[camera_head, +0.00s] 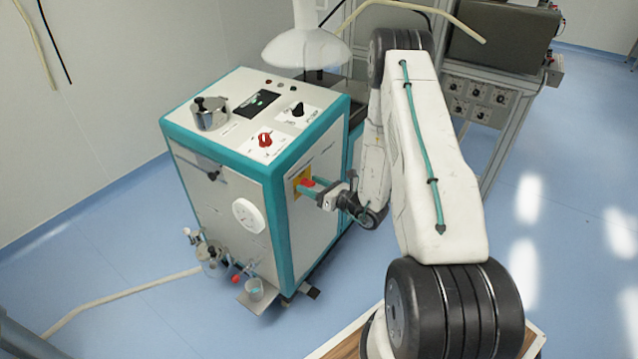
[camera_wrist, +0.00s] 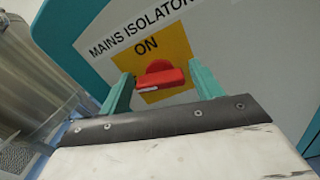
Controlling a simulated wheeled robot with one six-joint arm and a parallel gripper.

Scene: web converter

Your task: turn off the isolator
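In the wrist view the handle lies roughly level across the picture. In the head view the red handle (camera_head: 307,183) shows on the right side panel of the teal and white machine. My gripper (camera_wrist: 160,88) is open, with one teal finger on each side of the handle. A gap shows between each finger and the handle; I cannot tell the depth between them. The gripper also shows in the head view (camera_head: 312,189), partly covering the yellow plate.
The machine top (camera_head: 240,110) carries a red knob (camera_head: 265,139), a black knob (camera_head: 298,109) and a small screen. Glassware and a gauge are at its front. A metal frame with grey boxes (camera_head: 480,100) stands behind my arm. Blue floor at the right is clear.

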